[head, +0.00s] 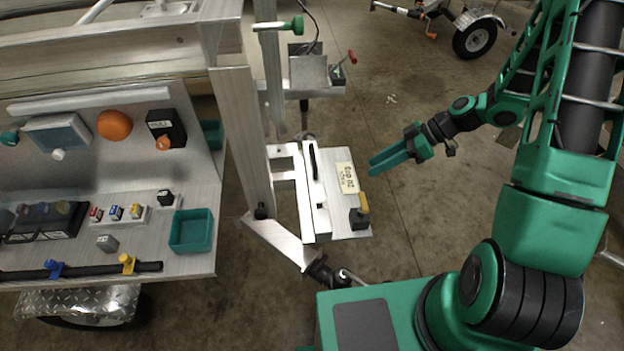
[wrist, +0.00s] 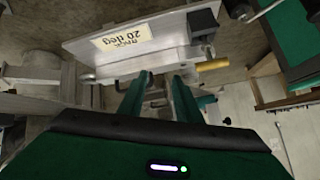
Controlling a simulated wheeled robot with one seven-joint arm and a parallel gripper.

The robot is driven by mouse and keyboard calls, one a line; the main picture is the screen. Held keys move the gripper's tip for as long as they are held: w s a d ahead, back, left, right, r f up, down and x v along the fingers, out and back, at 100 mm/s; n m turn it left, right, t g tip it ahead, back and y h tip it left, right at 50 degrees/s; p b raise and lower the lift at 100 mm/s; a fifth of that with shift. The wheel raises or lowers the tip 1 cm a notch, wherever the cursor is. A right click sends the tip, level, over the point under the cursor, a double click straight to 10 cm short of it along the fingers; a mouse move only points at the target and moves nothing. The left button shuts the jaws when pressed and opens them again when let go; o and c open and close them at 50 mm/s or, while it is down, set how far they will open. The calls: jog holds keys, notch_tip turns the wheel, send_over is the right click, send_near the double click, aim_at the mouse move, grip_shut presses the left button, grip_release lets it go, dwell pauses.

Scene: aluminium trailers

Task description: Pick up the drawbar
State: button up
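No part is labelled as the drawbar, so I cannot be sure which it is. A silver bar (head: 312,195) with a slim black grip lies along a plate (head: 343,212) on the trailer's front frame. A diagonal metal beam (head: 280,241) below it ends in a dark coupling (head: 325,272). My gripper (head: 385,163) is to the right of the plate, apart from it, with its green fingers pointing left towards it. In the wrist view the fingers (wrist: 160,95) are spread, with no held object visible. The plate (wrist: 100,49) is ahead of them.
The plate carries a label (head: 347,178) and a dark block with a yellow handle (head: 362,203). A panel (head: 165,220) at left holds switches, a teal bin (head: 191,231) and a black rod (head: 90,270). Red- and green-handled fittings stand behind.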

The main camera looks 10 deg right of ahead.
jog(key=w+a+f+n+t+y, duration=0.2)
jog(key=w+a+f+y, duration=0.1)
jog(key=a+f+y, duration=0.15)
send_near(317, 175)
jog(key=shift+w+a+f+h, duration=0.25)
jog(key=shift+w+a, duration=0.1)
jog(key=shift+a, duration=0.25)
jog(key=shift+w+a+f+h, duration=0.1)
jog(key=shift+w+a+f, duration=0.2)
jog(key=shift+a, duration=0.25)
jog(key=shift+s+x, duration=0.15)
jog(key=shift+x, duration=1.15)
jog(key=shift+s+x, duration=0.1)
jog(key=shift+x, duration=1.25)
jog(key=shift+a+r, duration=0.1)
jog(key=shift+r, duration=0.05)
jog(key=shift+c, duration=0.3)
grip_shut()
jog(key=shift+r, duration=0.15)
